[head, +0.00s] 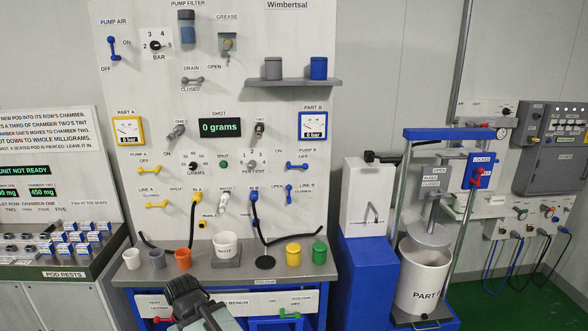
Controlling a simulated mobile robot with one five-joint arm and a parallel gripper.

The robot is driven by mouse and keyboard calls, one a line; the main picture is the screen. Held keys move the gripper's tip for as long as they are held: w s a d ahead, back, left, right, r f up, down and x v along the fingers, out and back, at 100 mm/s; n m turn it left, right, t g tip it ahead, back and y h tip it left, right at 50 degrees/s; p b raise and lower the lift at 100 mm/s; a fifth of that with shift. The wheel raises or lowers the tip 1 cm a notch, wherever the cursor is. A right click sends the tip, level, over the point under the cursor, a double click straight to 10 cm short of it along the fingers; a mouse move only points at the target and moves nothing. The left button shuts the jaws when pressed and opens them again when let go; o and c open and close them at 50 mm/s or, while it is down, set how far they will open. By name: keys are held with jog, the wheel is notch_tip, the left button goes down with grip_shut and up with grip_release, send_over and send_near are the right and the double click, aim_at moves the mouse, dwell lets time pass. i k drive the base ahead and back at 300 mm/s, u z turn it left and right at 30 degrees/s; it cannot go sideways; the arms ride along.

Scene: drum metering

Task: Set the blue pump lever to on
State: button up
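The blue pump B lever (297,166) is on the white panel, below the part B gauge (312,125), which reads 0 bar. The lever lies roughly level, with an "OFF" label above right and an "ON" label above left; its exact setting is too small to tell. My gripper (207,318) is at the bottom edge, dark and partly cut off, well below and left of the lever and touching nothing I can see. Its fingertips are not clear.
Other blue levers are pump air (113,48), upright, and line B (289,194), upright. A yellow pump A lever (149,170) is at left. A bench (195,277) with several cups juts out below the panel.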

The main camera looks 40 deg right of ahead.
aim_at(305, 167)
jog(key=i, duration=0.95)
